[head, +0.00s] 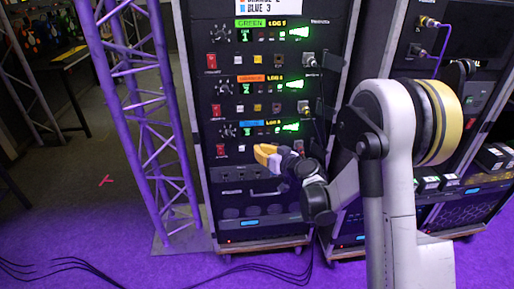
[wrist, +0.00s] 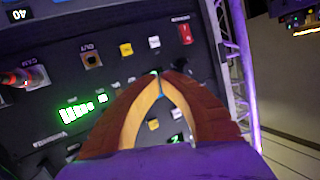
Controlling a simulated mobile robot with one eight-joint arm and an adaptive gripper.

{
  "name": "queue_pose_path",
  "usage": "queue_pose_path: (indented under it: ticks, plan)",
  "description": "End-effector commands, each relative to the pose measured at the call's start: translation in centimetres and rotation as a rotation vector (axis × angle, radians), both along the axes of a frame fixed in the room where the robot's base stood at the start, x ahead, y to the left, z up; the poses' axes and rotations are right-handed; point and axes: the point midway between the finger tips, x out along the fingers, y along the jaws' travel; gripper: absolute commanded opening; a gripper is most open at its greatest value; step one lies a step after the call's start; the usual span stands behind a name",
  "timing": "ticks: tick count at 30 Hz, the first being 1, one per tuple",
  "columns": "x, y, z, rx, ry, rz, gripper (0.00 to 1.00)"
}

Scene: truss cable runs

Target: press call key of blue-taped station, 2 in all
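The blue-taped station is the lowest of three on the rack, marked by a blue tape (head: 252,123) in the head view. Its red switch (head: 220,150) and white key (head: 241,148) show; its other keys are hidden behind my gripper. My gripper (head: 259,151) is at that key row, with its orange-yellow fingers shut and empty. In the wrist view, which is turned over, the fingertips (wrist: 159,75) meet near a panel with a yellow key (wrist: 126,48), a white key (wrist: 154,42) and a red switch (wrist: 185,32). Whether the tips touch the panel cannot be told.
The orange-taped (head: 251,78) and green-taped (head: 250,23) stations sit above. A plugged connector (wrist: 25,76) sticks out at the wrist view's left. A purple truss (head: 150,130) stands left of the rack. Black cables (head: 75,263) lie on the purple floor.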

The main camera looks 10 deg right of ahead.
Motion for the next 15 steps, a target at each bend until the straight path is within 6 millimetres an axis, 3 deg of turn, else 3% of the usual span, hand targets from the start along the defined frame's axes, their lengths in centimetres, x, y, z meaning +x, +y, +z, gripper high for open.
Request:
queue_pose_path:
  ticks: [3,6,10,15]
  plan:
    - [-0.2,0.3,-4.1,-0.007,0.079,0.028,0.0]
    - [-0.5,0.4,-6.3,-0.012,0.128,0.04,0.0]
    - [-0.8,0.4,-7.8,-0.015,0.159,0.045,0.0]
    - [-0.8,0.4,-8.0,-0.016,0.166,0.046,0.0]
